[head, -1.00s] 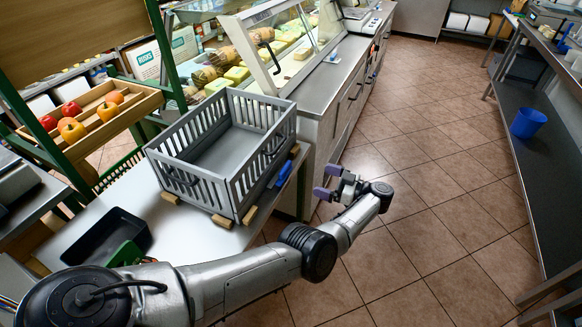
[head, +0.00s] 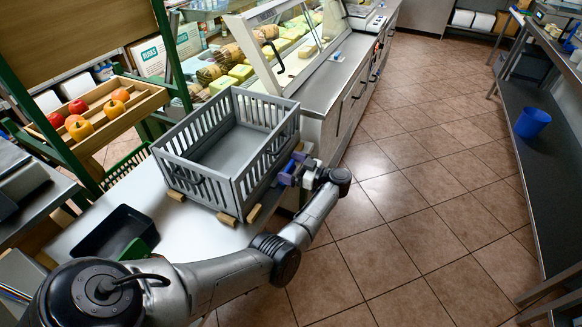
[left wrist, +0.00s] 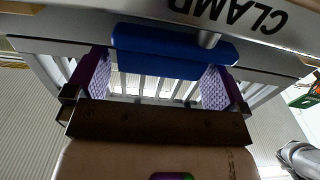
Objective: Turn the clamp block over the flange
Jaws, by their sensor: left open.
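The blue clamp block (left wrist: 170,52) shows close up in the left wrist view, on a grey pin under a pale plate (left wrist: 250,22) printed CLAMP, upside down in the picture. In the head view the block is at the near right side of the grey slatted crate (head: 205,190), mostly hidden by my left gripper (head: 296,168). That gripper is open, with purple pads at the block's two ends. I cannot tell if they touch it. I cannot make out which part is the flange. My right gripper is out of view.
The empty crate rests on wooden blocks on a light table. A black tray (head: 112,233) lies to its left, and a fruit rack (head: 140,103) stands behind. A glass display counter (head: 290,60) is beyond the crate. The tiled floor at right is clear.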

